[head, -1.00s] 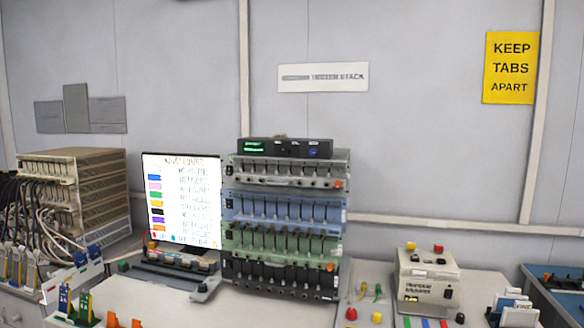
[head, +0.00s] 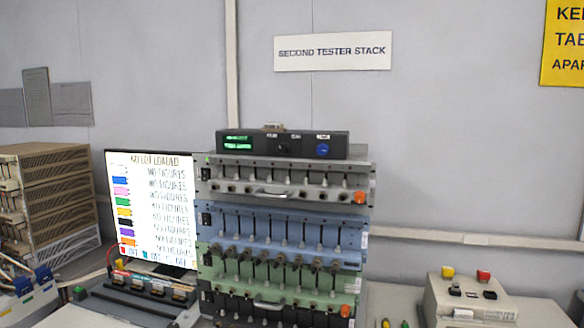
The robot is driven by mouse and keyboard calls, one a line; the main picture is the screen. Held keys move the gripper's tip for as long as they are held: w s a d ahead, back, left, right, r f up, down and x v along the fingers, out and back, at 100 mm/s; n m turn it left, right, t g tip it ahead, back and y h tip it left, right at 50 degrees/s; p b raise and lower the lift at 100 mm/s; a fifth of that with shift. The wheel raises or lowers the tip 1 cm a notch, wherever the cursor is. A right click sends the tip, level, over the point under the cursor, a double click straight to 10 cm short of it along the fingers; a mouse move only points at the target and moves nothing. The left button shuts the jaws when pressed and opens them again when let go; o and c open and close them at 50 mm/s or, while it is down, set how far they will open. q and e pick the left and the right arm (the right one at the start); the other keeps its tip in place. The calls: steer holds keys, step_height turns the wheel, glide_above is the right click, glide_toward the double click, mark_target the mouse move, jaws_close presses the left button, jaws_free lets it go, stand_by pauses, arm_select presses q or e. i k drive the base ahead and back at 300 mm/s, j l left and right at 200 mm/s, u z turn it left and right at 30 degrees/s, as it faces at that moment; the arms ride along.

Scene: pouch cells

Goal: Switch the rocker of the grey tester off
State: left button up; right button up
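The grey tester (head: 262,191) is the top tester of the stack in the head view, directly under a black box with a green display. Its front has a row of slots with clips, a handle low in the middle and an orange button at the lower right. A small dark rocker (head: 205,173) sits at the left end of its front, with a small green light just above it. The rocker is too small to tell which way it is tipped. Neither of my grippers is in view.
Below are the blue tester (head: 282,229), the green tester (head: 230,281) and a dark tester, each with similar fronts. A lit screen (head: 150,205) stands close at the left. A cream device (head: 470,300) with red and yellow knobs stands at the right.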

mark_target(206, 173)
steer(key=j+z, duration=0.2)
steer(key=z, duration=0.15)
steer(key=i+j+z, duration=0.1)
steer(key=j+z, duration=0.35)
steer(key=z, duration=0.2)
steer(key=j, duration=0.45)
steer(key=k+j+z, duration=0.15)
steer(key=j, duration=0.75)
steer(key=k+j+z, duration=0.15)
steer(key=j, duration=0.7)
steer(key=k+j+z, duration=0.15)
steer(key=j, duration=0.3)
steer(key=k+j, duration=0.1)
steer(key=j, duration=0.3)
steer(key=k+l+z, duration=0.2)
steer(key=k+l, duration=0.1)
